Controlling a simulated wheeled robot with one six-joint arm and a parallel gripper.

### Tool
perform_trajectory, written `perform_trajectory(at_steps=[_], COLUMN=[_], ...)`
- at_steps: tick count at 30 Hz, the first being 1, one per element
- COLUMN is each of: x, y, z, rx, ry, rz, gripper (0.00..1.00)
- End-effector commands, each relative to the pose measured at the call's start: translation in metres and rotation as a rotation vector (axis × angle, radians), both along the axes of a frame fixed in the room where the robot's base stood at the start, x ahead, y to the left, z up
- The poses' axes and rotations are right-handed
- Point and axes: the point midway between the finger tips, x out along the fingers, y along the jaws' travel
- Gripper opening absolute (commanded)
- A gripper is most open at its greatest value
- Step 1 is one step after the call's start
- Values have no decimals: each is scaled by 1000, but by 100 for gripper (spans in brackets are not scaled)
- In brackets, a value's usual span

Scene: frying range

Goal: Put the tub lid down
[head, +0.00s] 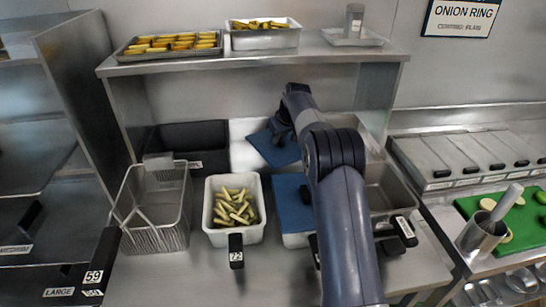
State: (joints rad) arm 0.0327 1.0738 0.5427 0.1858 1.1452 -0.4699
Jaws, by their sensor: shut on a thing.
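My gripper (280,131) is at the back of the counter, behind my raised arm, and is shut on a blue tub lid (268,151). The lid looks tilted, in front of or over a white surface (240,132) at the back; I cannot tell whether it touches anything. A second blue lid (290,210) lies on a white tub (296,240) in the front row, partly hidden by my arm. The fingertips are too dark and small to make out.
An open white tub (212,235) of cut pieces stands left of the covered tub, with a wire fry basket (158,235) further left. A black bin (165,137) stands behind. A steel shelf (200,67) with trays hangs above. A steel pan (385,190) is on the right.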

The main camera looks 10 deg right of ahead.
Motion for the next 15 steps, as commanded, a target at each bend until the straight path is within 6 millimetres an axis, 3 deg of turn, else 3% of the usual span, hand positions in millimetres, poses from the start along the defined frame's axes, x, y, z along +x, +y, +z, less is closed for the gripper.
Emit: perform_trajectory(at_steps=[3, 15], x=[-1, -1], y=[0, 0], z=[-21, -64], rx=[0, 1], ry=[2, 4], rz=[0, 0], gripper=[0, 0])
